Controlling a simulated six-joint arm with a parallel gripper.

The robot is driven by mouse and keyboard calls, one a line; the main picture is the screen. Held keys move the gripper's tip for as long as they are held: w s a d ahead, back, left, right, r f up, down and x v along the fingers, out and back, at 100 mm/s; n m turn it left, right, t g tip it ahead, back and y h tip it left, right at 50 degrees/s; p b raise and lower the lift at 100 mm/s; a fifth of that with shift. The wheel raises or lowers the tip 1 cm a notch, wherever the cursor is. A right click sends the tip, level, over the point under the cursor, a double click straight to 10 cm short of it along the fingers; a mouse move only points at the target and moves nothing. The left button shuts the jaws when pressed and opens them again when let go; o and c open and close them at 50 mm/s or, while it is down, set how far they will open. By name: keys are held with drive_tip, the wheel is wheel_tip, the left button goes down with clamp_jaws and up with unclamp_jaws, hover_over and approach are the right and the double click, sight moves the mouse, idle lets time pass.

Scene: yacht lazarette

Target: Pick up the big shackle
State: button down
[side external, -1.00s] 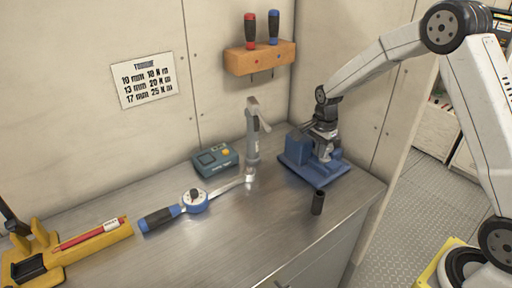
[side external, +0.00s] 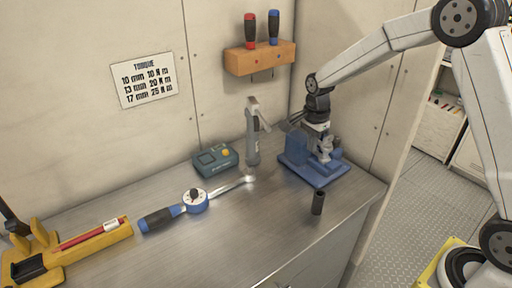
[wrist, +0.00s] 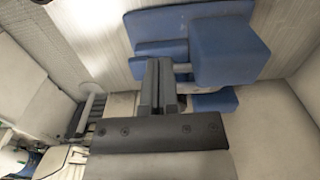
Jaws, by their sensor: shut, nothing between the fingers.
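I cannot make out a big shackle in either view. My gripper (wrist: 160,68) is shut and empty, its two dark fingers together in the wrist view. It is over the blue vise (side external: 314,170) at the back right of the bench in the side view. The vise also fills the upper part of the wrist view (wrist: 232,52), beyond and beside the fingertips. I cannot tell whether the fingers touch it.
On the steel bench (side external: 255,235) stand a black socket (side external: 318,203), a grey upright tool (side external: 252,135), a teal meter (side external: 215,160) and a blue torque wrench (side external: 193,203). A yellow holder (side external: 40,255) is at left. A screwdriver rack (side external: 260,60) hangs above. The bench front is mostly clear.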

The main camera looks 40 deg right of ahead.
sight(322, 145)
wheel_tip(322, 145, up, 6)
drive_tip(key=w, duration=0.1)
drive_tip(key=shift+a+r+m, duration=0.2)
drive_tip(key=shift+m, duration=0.2)
drive_tip(key=shift+f, duration=0.1)
wheel_tip(322, 145, down, 9)
drive_tip(key=shift+f, duration=0.1)
drive_tip(key=shift+s+d+f, duration=0.1)
drive_tip(key=shift+d+f, duration=0.05)
drive_tip(key=shift+d, duration=0.5)
drive_tip(key=shift+d+f, duration=0.15)
drive_tip(key=shift+d, duration=1.2)
drive_tip(key=shift+s+d, duration=0.1)
drive_tip(key=shift+d, duration=0.9)
